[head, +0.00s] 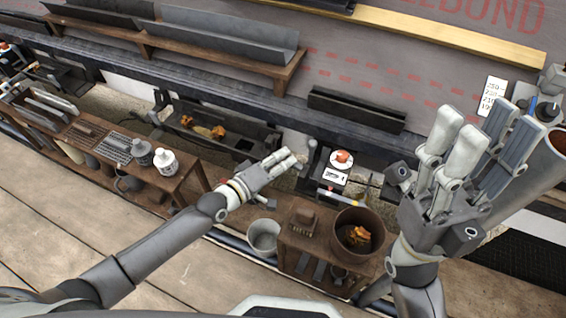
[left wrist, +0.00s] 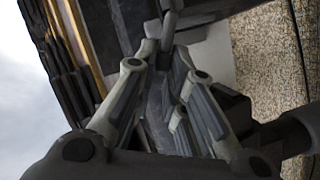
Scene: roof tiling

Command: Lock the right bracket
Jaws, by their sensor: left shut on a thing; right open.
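My left gripper (head: 292,158) reaches up to the underside of the dark eave edge near the middle of the head view. In the left wrist view, its fingertips (left wrist: 163,48) close on a slim grey part (left wrist: 168,22), which looks like part of the right bracket. The fingers hide most of it, and I cannot tell whether the bracket is locked. My right gripper (head: 480,125) is open and empty at the right, in front of the roof, with its fingers spread and pointing up.
A long dark gutter-like edge (head: 225,108) runs across the roof front.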

